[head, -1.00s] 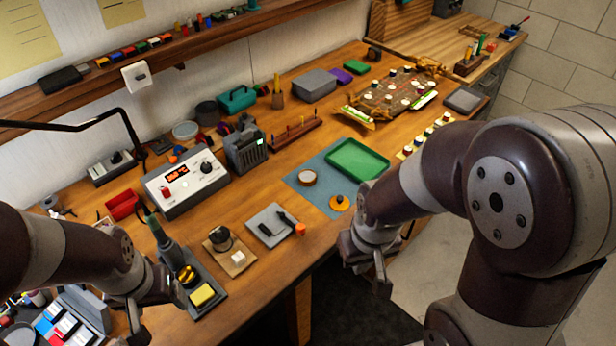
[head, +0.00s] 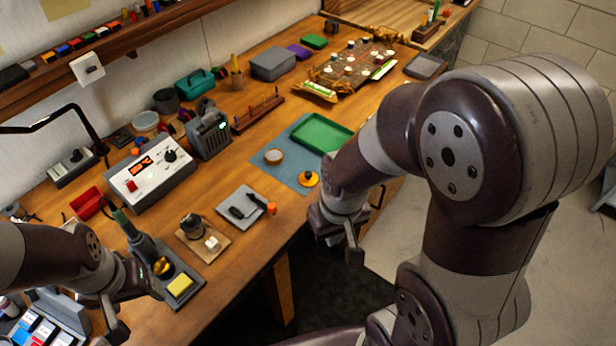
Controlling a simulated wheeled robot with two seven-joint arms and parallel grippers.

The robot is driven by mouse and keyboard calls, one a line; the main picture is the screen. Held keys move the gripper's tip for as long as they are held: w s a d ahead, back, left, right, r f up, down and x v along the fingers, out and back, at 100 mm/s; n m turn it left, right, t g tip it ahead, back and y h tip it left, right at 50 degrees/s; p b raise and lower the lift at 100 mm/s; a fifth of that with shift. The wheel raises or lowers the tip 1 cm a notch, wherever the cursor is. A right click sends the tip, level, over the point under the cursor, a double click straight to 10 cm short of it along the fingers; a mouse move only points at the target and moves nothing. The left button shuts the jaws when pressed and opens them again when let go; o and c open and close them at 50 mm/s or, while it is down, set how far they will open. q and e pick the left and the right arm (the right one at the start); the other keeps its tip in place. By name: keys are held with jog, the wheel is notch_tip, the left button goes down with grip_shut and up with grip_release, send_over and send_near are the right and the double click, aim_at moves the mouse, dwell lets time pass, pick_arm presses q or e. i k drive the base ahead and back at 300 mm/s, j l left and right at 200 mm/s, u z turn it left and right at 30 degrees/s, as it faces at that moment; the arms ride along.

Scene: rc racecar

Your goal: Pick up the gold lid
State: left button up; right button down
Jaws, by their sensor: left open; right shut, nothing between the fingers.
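The gold lid (head: 308,178) is a small round disc with a dark knob. It lies on the blue-grey mat (head: 278,176), near the table's front edge. A round tin with a pale top (head: 273,156) stands on the same mat, to the lid's left. My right gripper (head: 340,246) is shut and empty, off the table's front edge, below and right of the lid in the picture and apart from it. My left gripper (head: 136,306) is open at the lower left, by the soldering stand (head: 190,297), far from the lid.
A green tray (head: 322,133) lies behind the lid on the mat. A grey pad with dark tools (head: 240,213) and an orange piece (head: 271,208) lie to the left. The soldering station (head: 150,172) stands further back. My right arm covers part of the right side.

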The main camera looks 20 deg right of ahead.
aim_at(308, 179)
jog(key=l+u, duration=0.15)
jog(key=u, duration=0.2)
jog(key=i+l+u, duration=0.1)
jog(key=u, duration=0.3)
jog(key=l+u, duration=0.2)
jog(key=u, duration=0.15)
jog(key=l+u, duration=0.1)
jog(key=l, duration=0.4)
jog(key=k+l+u, duration=0.15)
jog(key=l, duration=0.4)
jog(key=l+u, duration=0.1)
jog(key=l, duration=0.4)
jog(key=k+l+u, duration=0.15)
jog(key=l, duration=0.35)
